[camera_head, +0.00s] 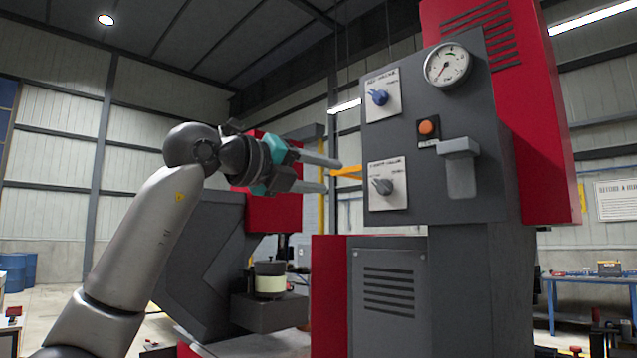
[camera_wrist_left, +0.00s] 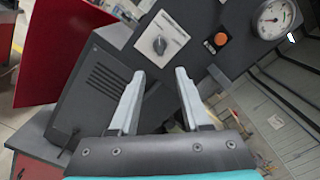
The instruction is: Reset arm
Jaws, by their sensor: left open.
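My left gripper (camera_head: 333,175) is raised in front of the grey control panel (camera_head: 440,190) of a red and grey machine, its fingers pointing right towards the panel. The left gripper also shows in the left wrist view (camera_wrist_left: 158,92), open, with nothing between its two pale fingers. In the head view its fingertips are just left of two knobs: a blue knob (camera_head: 378,97) on the upper plate and a grey knob (camera_head: 383,186) on the lower plate. In the left wrist view the grey knob (camera_wrist_left: 160,45) lies beyond the fingertips. My right gripper is not in view.
An orange button (camera_head: 428,127), a round gauge (camera_head: 448,65) and a grey protruding bracket (camera_head: 459,147) are on the same panel. A round container (camera_head: 269,281) sits on the machine's lower ledge. A blue workbench (camera_head: 590,282) stands at the right. The space left of my arm is open.

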